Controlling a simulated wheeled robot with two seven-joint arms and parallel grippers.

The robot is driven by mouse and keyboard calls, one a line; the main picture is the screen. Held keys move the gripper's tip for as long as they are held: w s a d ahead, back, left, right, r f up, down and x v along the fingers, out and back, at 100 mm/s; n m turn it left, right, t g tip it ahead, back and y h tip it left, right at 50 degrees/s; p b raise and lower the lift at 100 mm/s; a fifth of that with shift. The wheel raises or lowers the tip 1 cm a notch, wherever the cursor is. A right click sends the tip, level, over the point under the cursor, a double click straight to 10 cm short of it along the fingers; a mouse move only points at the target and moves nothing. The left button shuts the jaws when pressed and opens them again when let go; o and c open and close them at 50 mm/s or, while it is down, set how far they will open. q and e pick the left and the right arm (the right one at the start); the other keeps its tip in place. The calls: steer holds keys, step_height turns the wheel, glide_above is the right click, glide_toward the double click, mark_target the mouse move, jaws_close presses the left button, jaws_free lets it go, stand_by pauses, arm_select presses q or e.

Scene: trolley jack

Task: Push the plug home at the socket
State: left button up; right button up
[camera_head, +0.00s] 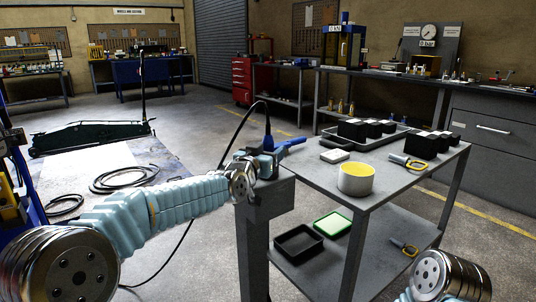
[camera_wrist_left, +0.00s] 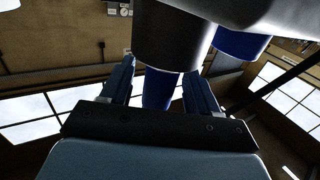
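The blue plug (camera_head: 268,142) stands upright at the corner post of the grey trolley, with a black cable (camera_head: 243,122) leaving its top. A blue lever (camera_head: 292,142) sticks out to its right at the socket. My left gripper (camera_head: 262,164) is at the plug and partly hides the socket. In the left wrist view, my fingers (camera_wrist_left: 160,88) are apart, one on each side of a blue tapered part and against a dark cylinder (camera_wrist_left: 168,42). Whether they grip is unclear. How deep the plug sits is hidden. My right gripper is out of view.
The trolley top (camera_head: 315,178) holds a yellow-topped round tub (camera_head: 355,179), a white box (camera_head: 335,156), and black blocks. A black tray (camera_head: 298,243) and green-rimmed tray (camera_head: 333,224) lie on the lower shelf. A dark jack (camera_head: 90,136) and hose (camera_head: 125,178) are on the floor left.

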arm_select(q)
steer(key=c, duration=1)
